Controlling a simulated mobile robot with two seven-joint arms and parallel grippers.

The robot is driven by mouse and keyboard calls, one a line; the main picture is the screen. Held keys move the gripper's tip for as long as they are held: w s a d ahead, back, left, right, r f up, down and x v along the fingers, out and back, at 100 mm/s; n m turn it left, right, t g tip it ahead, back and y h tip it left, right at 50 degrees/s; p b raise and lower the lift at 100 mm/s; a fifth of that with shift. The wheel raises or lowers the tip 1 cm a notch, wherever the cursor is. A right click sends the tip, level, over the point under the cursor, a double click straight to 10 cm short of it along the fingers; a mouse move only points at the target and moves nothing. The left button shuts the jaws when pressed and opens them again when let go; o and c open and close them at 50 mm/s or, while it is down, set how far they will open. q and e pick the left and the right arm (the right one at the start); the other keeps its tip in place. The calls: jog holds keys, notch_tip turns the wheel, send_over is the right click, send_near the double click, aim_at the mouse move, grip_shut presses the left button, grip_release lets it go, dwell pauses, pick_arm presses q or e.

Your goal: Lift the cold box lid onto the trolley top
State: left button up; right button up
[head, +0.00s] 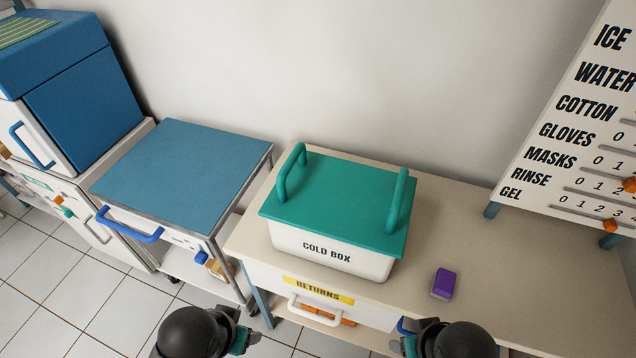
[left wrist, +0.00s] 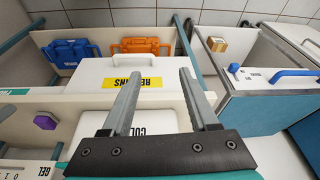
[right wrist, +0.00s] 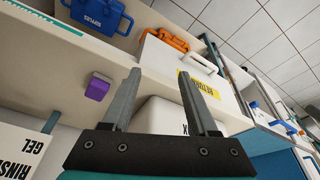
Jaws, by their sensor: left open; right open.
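The cold box (head: 325,253) is white, labelled COLD BOX, and stands on the beige counter. Its teal lid (head: 335,203) sits on top, with an upright teal handle at its left and right ends. The trolley top (head: 180,168) is a bare blue surface left of the counter. My left gripper (head: 240,335) is low in front of the counter, left of the box; its open, empty jaws show in the left wrist view (left wrist: 160,100). My right gripper (head: 408,340) is low at the counter's front edge, right of the box; its open, empty jaws show in the right wrist view (right wrist: 160,100).
A purple block (head: 445,283) lies on the counter right of the box. A RETURNS drawer (head: 318,298) with a white handle is below the box. A blue trolley handle (head: 130,228) sticks out in front. A supply board (head: 575,130) stands at the right.

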pick_arm(q)
notch_tip(320, 180, up, 9)
jog(key=w+d+p, duration=0.2)
jog(key=w, duration=0.1)
pick_arm(e)
notch_tip(320, 180, up, 8)
jog(key=w+a, duration=0.2)
pick_arm(q)
jog(key=t+y, duration=0.1)
send_near(282, 178)
pick_arm(e)
jog(key=m+h, duration=0.3)
jog(key=m, duration=0.2)
send_near(403, 187)
pick_arm(q)
jog(key=shift+s+r, duration=0.2)
jog(key=shift+r, duration=0.4)
pick_arm(e)
jog(key=shift+w+a+r+t+h, duration=0.3)
jog(key=shift+w+r, duration=0.05)
jog(key=shift+w, duration=0.3)
pick_arm(q)
jog(key=x, duration=1.5)
jog(key=shift+w, duration=0.2)
pick_arm(e)
jog(key=x, duration=1.5)
jog(key=shift+f, duration=0.2)
